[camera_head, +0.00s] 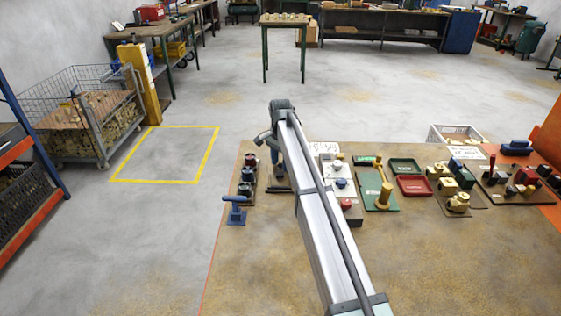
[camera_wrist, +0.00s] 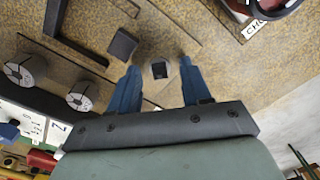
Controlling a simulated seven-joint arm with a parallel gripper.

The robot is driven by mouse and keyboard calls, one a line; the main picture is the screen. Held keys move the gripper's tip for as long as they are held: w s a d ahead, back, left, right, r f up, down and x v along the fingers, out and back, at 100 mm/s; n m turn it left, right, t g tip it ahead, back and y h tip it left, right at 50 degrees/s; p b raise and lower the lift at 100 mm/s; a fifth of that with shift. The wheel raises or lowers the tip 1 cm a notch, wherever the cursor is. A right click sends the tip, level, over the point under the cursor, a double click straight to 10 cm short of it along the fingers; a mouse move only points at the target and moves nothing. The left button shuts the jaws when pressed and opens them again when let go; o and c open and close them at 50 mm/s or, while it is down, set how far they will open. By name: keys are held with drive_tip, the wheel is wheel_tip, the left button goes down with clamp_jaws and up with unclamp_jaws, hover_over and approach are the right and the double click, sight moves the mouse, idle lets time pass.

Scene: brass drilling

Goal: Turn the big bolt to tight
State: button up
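In the wrist view my gripper (camera_wrist: 159,66) has its two blue fingers apart, one on each side of a small pale piece with a dark square centre (camera_wrist: 160,71). I cannot tell whether the fingers touch it, or for sure whether it is the big bolt's head. A dark square block (camera_wrist: 122,46) and a long dark bar (camera_wrist: 75,38) lie up and to the left of the fingers. In the head view my arm reaches over the table and hides much around its end. The fingers are not clear there, and no bolt can be made out.
Two round metal ends (camera_wrist: 25,70) and a white numbered card (camera_wrist: 38,125) are left of the gripper. A dark round part with red (camera_wrist: 262,8) is upper right. On the table (camera_head: 265,265) are a blue clamp (camera_head: 236,210), a green plate (camera_head: 378,190) and trays (camera_head: 414,186).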

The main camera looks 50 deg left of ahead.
drive_tip(key=shift+o, duration=0.3)
drive_tip(key=shift+r, duration=0.1)
wheel_tip(320, 180, up, 14)
idle(0.5)
drive_tip(key=shift+f, duration=0.2)
drive_tip(key=shift+c, duration=0.3)
drive_tip(key=shift+d, duration=0.1)
drive_tip(key=shift+c, duration=1.1)
wheel_tip(320, 180, down, 14)
drive_tip(key=n, duration=1.8)
drive_tip(key=shift+r, duration=0.1)
drive_tip(key=shift+c, duration=0.5)
